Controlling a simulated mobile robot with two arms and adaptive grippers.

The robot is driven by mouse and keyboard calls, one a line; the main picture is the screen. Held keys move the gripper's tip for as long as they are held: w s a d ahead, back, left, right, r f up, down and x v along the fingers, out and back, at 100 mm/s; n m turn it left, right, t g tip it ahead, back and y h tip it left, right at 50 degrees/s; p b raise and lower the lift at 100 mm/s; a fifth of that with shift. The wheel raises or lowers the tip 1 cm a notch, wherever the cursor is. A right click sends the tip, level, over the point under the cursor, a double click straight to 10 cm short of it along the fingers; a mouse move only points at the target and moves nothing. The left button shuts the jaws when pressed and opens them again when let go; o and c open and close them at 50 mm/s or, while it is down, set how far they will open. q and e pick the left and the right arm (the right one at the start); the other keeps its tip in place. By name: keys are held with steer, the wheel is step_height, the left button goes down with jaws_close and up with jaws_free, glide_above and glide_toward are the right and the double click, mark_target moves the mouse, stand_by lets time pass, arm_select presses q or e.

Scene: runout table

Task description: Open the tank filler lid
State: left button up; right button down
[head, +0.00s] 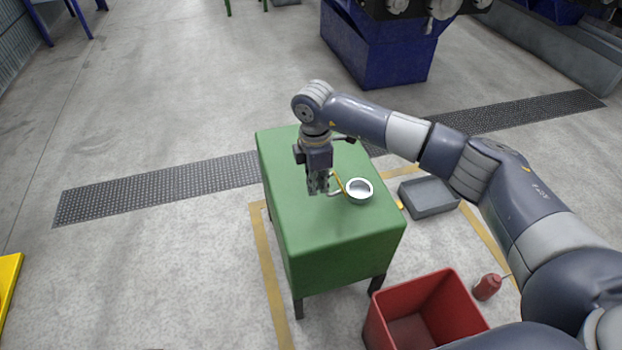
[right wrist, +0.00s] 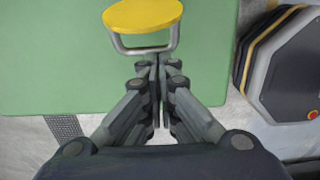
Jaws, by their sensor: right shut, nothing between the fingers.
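The green tank (head: 340,225) stands in the middle of the head view. Its round filler neck (head: 370,196) is on top, with its pale inside uncovered. The yellow lid (head: 337,182) stands raised at the left side of the neck, seen nearly edge-on. The lid (right wrist: 143,15) shows its yellow face in the right wrist view, with a metal loop handle (right wrist: 146,50) below it. My right gripper (head: 318,191) is left of the lid above the tank top, pointing down. Its fingers (right wrist: 158,66) are shut and empty, close by the handle; contact cannot be told. My left gripper is out of view.
A red bin (head: 455,290) stands on the floor at the tank's front right, with a red bottle (head: 487,287) beside it. A grey tray (head: 429,193) lies right of the tank. Floor left of the tank is clear. A blue machine base (head: 378,50) stands behind.

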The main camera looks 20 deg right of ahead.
steer(key=shift+d+r, duration=0.3)
steer(key=shift+d, duration=0.25)
steer(key=shift+d+r, duration=0.25)
steer(key=shift+d, duration=0.3)
arm_select(q)
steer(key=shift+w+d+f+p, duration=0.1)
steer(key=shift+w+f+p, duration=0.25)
steer(key=shift+p, duration=0.7)
arm_select(e)
steer(key=d+r+y, duration=0.1)
steer(key=d+y, duration=0.1)
steer(key=shift+r+y, duration=0.1)
steer(key=shift+y, duration=0.3)
